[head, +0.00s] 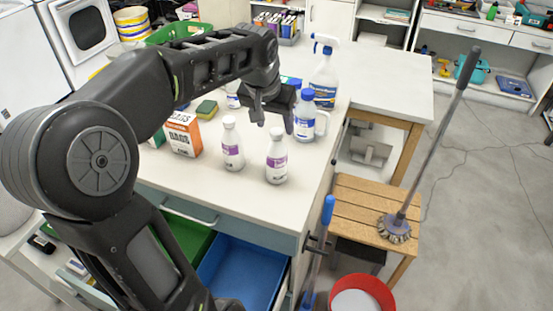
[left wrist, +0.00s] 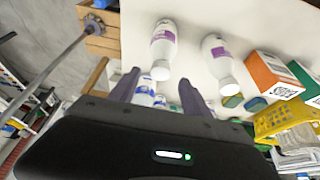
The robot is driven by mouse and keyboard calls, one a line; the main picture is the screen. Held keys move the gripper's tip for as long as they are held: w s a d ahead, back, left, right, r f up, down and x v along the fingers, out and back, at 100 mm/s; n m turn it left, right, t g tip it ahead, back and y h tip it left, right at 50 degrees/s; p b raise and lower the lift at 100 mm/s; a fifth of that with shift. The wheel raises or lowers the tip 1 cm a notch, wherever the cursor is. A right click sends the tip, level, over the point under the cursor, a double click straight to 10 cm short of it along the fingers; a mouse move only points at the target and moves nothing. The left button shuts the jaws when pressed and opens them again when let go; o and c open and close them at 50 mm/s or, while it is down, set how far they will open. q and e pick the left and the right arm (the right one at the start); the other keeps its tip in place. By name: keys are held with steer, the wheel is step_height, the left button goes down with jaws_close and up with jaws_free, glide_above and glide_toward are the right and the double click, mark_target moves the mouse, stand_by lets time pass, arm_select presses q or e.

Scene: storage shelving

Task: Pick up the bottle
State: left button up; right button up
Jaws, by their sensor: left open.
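Two white bottles with purple labels stand upright on the white counter, one at left (head: 232,148) and one at right (head: 276,160). In the left wrist view they appear near the top (left wrist: 164,45) (left wrist: 217,58). A white bottle with a blue cap and blue label (head: 304,122) stands behind them, and a blue-and-white spray bottle (head: 324,80) stands farther back. My left gripper (head: 275,122) is open and empty, above the counter beside the blue-capped bottle. In the left wrist view, blue-labelled containers (left wrist: 145,95) show partly between its fingers (left wrist: 158,90). My right gripper is not in view.
An orange-and-white box (head: 183,136) and a sponge (head: 207,109) are left of the bottles. Below the counter's front edge an open drawer holds a blue bin (head: 240,270). A wooden stool (head: 372,212) with a mop, and a red bucket (head: 362,290), stand at right.

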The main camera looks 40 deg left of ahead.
mark_target(276, 131)
arm_select(q)
steer(key=x, duration=0.5)
steer(key=shift+s+p, duration=0.15)
steer(key=shift+p, duration=0.25)
steer(key=shift+c, duration=0.3)
jaws_close()
stand_by(0.5)
